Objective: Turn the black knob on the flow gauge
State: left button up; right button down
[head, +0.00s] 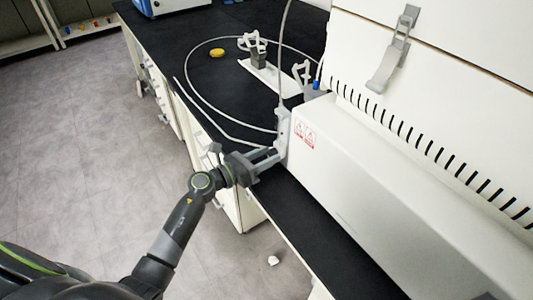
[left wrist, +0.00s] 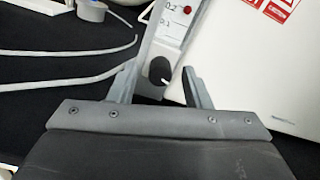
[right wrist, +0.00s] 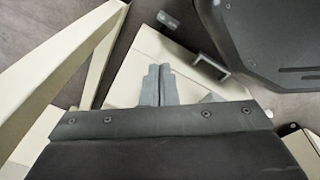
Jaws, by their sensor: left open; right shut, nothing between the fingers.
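The flow gauge (left wrist: 169,30) is a pale upright panel with scale marks and a red bead, seen in the left wrist view. The black knob (left wrist: 159,71) is at its lower end, with a white mark on it. My left gripper (left wrist: 157,78) is open, with one finger on each side of the knob; I cannot tell whether they touch it. In the head view my left gripper (head: 269,159) reaches the gauge (head: 282,128) at the front corner of the white machine; the knob is hidden there. My right gripper (right wrist: 159,72) is shut and empty, near a pale drawer front.
The large white machine (head: 370,170) stands just right of the gauge. Pale tubing (head: 188,85) curves over the black bench (head: 170,40). A white stand with clamps (head: 262,72) and a yellow object (head: 217,53) are farther back. A cabinet handle (right wrist: 208,64) is near my right gripper.

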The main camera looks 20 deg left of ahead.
pick_arm(q)
jog(key=shift+w+d, duration=0.15)
jog(key=shift+w, duration=0.1)
grip_shut()
